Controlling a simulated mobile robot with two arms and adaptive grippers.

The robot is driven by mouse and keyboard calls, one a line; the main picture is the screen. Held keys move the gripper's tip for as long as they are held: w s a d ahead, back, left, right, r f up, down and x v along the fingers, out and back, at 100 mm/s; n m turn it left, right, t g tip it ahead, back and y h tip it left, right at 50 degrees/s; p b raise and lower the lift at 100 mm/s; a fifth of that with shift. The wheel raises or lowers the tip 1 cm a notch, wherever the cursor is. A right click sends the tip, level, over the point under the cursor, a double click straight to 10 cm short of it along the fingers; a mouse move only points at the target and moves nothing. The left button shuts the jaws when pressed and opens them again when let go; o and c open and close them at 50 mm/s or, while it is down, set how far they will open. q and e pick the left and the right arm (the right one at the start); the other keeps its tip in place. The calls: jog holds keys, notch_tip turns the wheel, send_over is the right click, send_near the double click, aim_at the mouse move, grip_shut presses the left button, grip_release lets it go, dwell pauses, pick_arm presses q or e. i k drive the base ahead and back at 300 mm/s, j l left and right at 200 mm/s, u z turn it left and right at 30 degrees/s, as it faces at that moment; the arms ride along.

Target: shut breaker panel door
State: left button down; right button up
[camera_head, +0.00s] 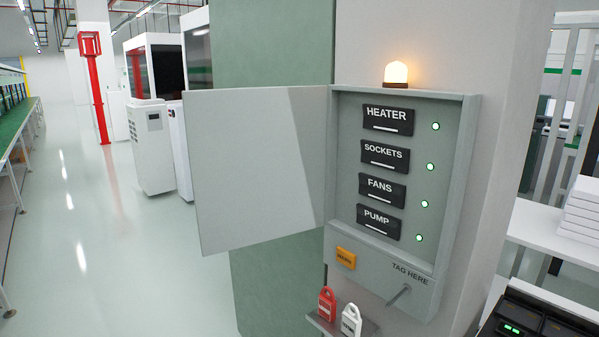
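The breaker panel (343,235) is a grey box on a pale column. Its door (250,165) is a flat grey sheet, hinged at the box's left side and swung wide open to the left. Inside are black breakers labelled HEATER (388,121), SOCKETS (385,156), FANS (382,189) and PUMP (379,221). A green light glows beside each one. Neither of my grippers shows in the head view.
An amber lamp (396,74) glows on top of the panel. A red padlock (326,304) and a white tag-like lock (351,320) stand on a small shelf below. A peg sticks out under "TAG HERE". A white shelf (549,232) is at right; open floor (130,260) lies left.

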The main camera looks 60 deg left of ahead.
aim_at(257, 156)
jog(key=j+z, duration=0.2)
jog(key=j, duration=0.3)
jog(key=j+z, duration=0.15)
jog(key=j, duration=0.35)
jog(key=k+j+z, duration=0.2)
jog(key=j, duration=0.3)
jog(key=j+z, duration=0.15)
jog(key=j, duration=0.35)
jog(key=k+j, duration=0.1)
jog(key=j, duration=0.25)
jog(key=k+j, duration=0.1)
jog(key=j, duration=0.3)
jog(key=k+j, duration=0.1)
jog(key=j, duration=0.25)
jog(key=k+j, duration=0.1)
jog(key=j, duration=0.25)
jog(key=k+j, duration=0.1)
jog(key=j, duration=0.3)
jog(key=z, duration=0.05)
